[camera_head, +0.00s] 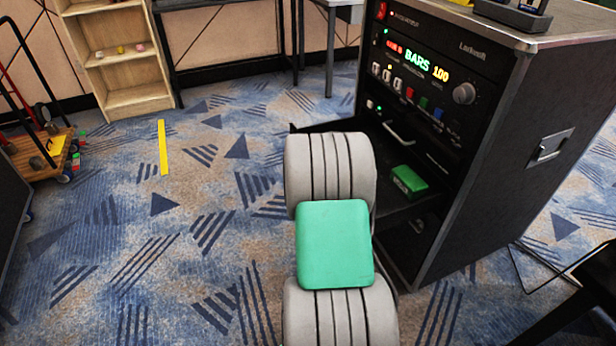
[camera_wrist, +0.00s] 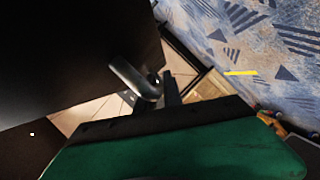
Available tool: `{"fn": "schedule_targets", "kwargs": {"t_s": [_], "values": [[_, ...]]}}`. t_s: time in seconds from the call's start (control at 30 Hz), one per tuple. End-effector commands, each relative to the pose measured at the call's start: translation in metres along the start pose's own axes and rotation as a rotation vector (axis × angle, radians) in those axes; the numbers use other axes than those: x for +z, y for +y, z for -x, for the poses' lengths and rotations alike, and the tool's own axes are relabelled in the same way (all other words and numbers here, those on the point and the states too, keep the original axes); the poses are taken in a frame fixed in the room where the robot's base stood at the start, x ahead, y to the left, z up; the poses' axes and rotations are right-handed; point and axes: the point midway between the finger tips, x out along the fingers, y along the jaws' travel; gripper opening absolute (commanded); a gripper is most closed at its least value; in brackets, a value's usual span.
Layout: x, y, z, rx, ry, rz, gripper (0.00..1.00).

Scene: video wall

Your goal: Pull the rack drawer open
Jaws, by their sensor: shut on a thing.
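The black equipment rack (camera_head: 480,150) stands at the right in the head view. Its drawer (camera_head: 312,127) juts out to the left from the rack, open, with its front mostly hidden behind my grey and green arm. A green box (camera_head: 409,180) lies inside near the rack. In the wrist view, a metal drawer handle (camera_wrist: 128,76) stands out from a dark panel. My gripper (camera_wrist: 153,92) is shut on this handle; only part of the dark fingers shows. My gripper is hidden in the head view.
A wooden shelf (camera_head: 130,95) and a table (camera_head: 225,4) stand at the back. A cart (camera_head: 45,148) is at the left. A yellow strip (camera_head: 163,148) lies on the open carpet. A cable and dark chair-like shape are at the lower right.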

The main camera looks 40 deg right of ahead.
Motion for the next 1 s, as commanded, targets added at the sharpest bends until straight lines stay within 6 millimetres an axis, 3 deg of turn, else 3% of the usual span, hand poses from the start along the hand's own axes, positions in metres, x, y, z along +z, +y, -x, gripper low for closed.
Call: {"fn": "schedule_targets", "kwargs": {"t_s": [0.13, 0.17, 0.23, 0.53, 0.83, 1.0], "values": [[-0.001, -0.001, 0.000, -0.002, 0.002, -0.001, 0.00], [-0.001, -0.001, 0.000, -0.002, 0.002, -0.001, 0.13], [0.000, -0.001, 0.000, -0.002, 0.001, -0.001, 0.19], [0.001, 0.001, 0.003, 0.000, -0.002, -0.001, 0.20], [0.000, 0.003, 0.059, 0.002, -0.003, -0.002, 0.20], [0.001, 0.001, 0.077, 0.001, -0.001, -0.002, 0.20]]}}
